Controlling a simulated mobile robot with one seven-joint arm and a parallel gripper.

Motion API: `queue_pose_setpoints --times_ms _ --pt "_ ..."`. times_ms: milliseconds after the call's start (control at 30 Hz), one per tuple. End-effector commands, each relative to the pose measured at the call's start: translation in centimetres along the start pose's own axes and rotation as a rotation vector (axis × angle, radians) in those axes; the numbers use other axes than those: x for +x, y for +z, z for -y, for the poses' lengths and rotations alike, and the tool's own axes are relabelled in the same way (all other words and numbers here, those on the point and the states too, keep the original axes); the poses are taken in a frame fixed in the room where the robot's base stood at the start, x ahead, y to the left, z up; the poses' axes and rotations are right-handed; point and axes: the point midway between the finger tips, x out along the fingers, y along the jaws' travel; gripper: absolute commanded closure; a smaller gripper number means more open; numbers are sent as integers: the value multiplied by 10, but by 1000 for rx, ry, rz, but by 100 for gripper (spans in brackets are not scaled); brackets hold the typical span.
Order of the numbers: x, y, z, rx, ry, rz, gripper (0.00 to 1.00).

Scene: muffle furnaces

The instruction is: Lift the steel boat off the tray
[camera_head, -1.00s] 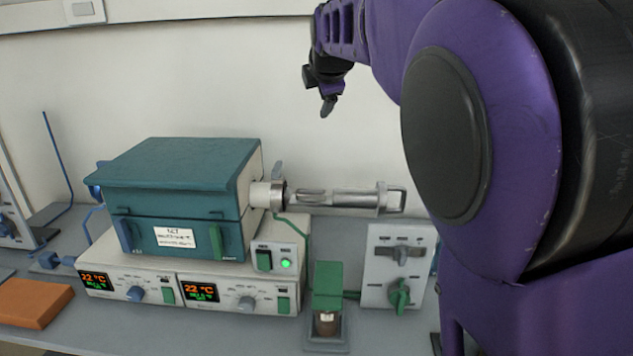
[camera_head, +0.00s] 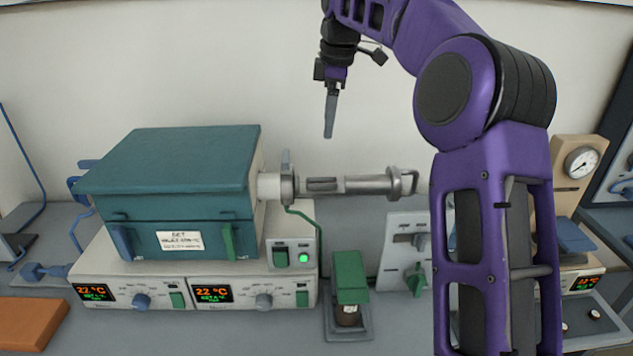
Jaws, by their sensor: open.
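A small steel boat (camera_head: 322,184) appears to lie on the metal tray (camera_head: 365,185), near its furnace end. The tray sticks out to the right from the tube mouth of the teal furnace (camera_head: 185,175) and ends in a handle. My gripper (camera_head: 329,132) points down above the boat, clearly apart from it. Its fingers are seen edge-on, so the gap between them is hidden. It is open, and nothing shows in it.
Control units (camera_head: 165,295) with lit displays stand under the furnace. A green-topped device (camera_head: 350,277) and a grey switch panel (camera_head: 405,250) stand in front of the tray. An orange block (camera_head: 30,322) lies at left. The wall behind is bare.

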Motion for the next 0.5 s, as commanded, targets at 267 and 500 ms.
queue_pose_setpoints --times_ms 267,500 --pt "60 0 1 -3 -5 1 22" --pt "105 0 0 -3 -3 0 22"
